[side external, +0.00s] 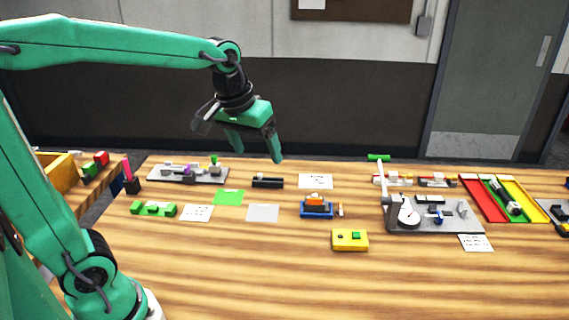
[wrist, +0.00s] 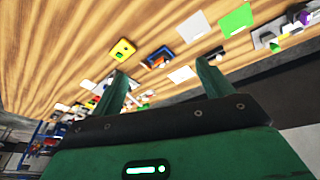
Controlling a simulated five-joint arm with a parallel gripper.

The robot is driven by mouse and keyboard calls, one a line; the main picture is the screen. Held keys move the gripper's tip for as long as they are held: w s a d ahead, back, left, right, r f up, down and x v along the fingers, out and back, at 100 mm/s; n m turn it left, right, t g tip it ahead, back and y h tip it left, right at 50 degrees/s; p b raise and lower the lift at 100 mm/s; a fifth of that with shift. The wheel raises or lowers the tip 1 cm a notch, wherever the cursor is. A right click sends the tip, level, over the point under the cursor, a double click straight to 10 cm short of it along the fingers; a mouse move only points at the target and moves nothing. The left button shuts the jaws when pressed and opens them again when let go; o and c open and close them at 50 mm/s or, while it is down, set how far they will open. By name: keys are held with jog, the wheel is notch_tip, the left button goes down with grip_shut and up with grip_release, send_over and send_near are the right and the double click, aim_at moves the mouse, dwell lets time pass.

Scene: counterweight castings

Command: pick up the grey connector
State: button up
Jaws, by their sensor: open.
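My gripper (side external: 255,148) is open and empty, high above the back part of the table. Its two green fingers are spread apart in the wrist view (wrist: 163,70), pointing toward the table. I cannot pick out the grey connector with certainty; the parts are too small to tell. Small grey and purple parts sit on a grey plate (side external: 158,178) at the back left, left of my gripper. A black block (side external: 267,183) lies on the table below the gripper. It also shows between the fingers' direction and the grey plate in the wrist view (wrist: 209,55).
A blue tray (side external: 318,214) holding an orange part and a yellow box (side external: 350,240) stand mid-table. A grey plate with a dial and upright post (side external: 465,224) and red, green and yellow channels (side external: 480,199) are on the right. The front table is clear.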

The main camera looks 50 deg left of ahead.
jog(key=w+f+n+g, duration=0.25)
jog(key=w+f, duration=0.25)
jog(key=w, duration=0.7)
jog(key=n, duration=0.3)
send_over(315, 195)
jog(key=shift+g, duration=0.45)
jog(key=f, duration=1)
jog(key=shift+s+f, duration=0.2)
jog(key=shift+f, duration=0.2)
jog(key=shift+w+a+f, duration=0.1)
jog(key=shift+w+f, duration=0.1)
jog(key=shift+f, duration=0.15)
jog(key=shift+f, duration=1.3)
jog(key=shift+f, duration=2.6)
